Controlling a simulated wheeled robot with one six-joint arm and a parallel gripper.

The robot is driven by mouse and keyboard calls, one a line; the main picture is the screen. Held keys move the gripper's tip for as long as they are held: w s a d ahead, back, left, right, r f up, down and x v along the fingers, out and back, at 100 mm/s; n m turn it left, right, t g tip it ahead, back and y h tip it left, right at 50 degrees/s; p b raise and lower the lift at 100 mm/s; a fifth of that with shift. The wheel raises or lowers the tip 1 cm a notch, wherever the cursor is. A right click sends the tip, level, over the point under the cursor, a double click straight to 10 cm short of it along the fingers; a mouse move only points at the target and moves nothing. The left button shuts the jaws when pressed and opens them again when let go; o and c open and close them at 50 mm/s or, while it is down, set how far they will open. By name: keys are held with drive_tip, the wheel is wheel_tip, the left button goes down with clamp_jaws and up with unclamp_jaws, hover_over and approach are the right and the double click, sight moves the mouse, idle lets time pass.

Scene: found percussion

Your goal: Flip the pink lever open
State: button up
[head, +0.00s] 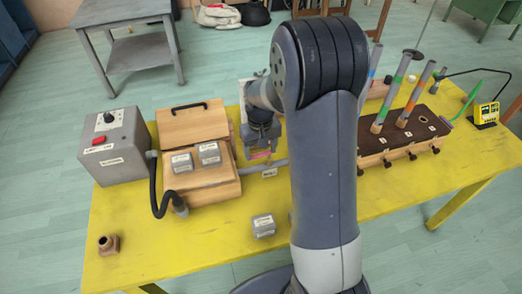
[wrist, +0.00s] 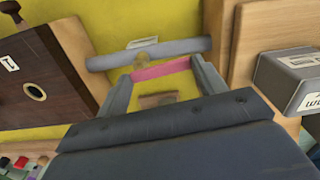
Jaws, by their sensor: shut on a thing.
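The pink lever (wrist: 162,69) lies crosswise between the two fingertips of my gripper (wrist: 162,72) in the wrist view, its ends at the fingers. It sits beside a grey pipe (wrist: 185,46) with a brass-coloured fitting at its middle and a white label behind. In the head view my gripper (head: 261,146) points down at the pipe (head: 276,164), and only a bit of pink lever (head: 260,155) shows below it. My arm hides part of the pipe's right side. My gripper is shut on the lever.
A wooden box (head: 213,187) with small grey tins stands close left of the pipe. A dark-topped block (head: 424,127) with coloured tubes stands to the right. A grey control box (head: 116,146) is at far left. The yellow table (head: 165,262) is mostly clear in front.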

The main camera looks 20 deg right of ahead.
drive_tip(key=shift+w+m, duration=0.2)
drive_tip(key=shift+m, duration=0.5)
drive_tip(key=o, duration=1)
wheel_tip(320, 180, up, 11)
drive_tip(key=shift+f, duration=0.15)
